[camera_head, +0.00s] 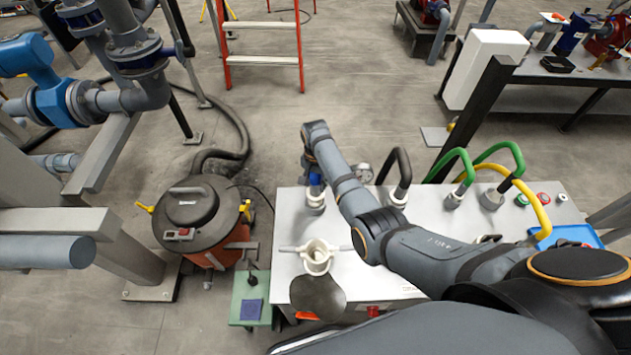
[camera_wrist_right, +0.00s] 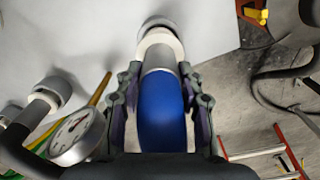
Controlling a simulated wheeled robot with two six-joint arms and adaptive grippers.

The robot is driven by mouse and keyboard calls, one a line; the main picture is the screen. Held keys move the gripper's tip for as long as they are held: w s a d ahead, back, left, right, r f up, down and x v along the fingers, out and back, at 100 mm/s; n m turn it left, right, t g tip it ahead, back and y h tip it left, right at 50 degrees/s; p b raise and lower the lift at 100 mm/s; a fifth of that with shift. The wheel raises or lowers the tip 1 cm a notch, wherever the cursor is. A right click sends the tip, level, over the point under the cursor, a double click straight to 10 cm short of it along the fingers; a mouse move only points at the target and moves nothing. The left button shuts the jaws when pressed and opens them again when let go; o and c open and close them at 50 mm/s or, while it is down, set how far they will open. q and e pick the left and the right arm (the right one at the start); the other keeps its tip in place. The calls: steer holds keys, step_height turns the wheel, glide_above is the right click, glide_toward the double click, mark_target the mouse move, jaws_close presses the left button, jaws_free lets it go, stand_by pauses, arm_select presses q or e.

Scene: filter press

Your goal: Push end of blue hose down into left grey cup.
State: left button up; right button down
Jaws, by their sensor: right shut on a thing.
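The blue hose (camera_head: 316,185) stands over the left grey cup (camera_head: 315,200) at the left back of the pale bench top. My right gripper (camera_head: 314,168) reaches over it from the right, pointing down, shut on the blue hose. In the right wrist view the blue hose (camera_wrist_right: 162,110) lies between both fingers (camera_wrist_right: 160,85). Its grey end piece (camera_wrist_right: 160,62) meets the white rim (camera_wrist_right: 158,42) of the cup, in line with it. How deep the end sits inside is hidden. My left gripper is not in view.
A black hose (camera_head: 403,165) in another cup stands close to the right, with green hoses (camera_head: 455,160) and a yellow hose (camera_head: 535,200) beyond. A gauge (camera_head: 362,172) stands between. A white two-handled fitting (camera_head: 317,257) sits in front. A vacuum (camera_head: 195,215) stands left.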

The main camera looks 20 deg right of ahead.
steer(key=shift+f+b, duration=1.1)
steer(key=shift+f, duration=0.65)
steer(key=c, duration=0.7)
jaws_free()
steer(key=shift+c, duration=0.2)
step_height(320, 180, up, 12)
steer(key=shift+r, duration=0.1)
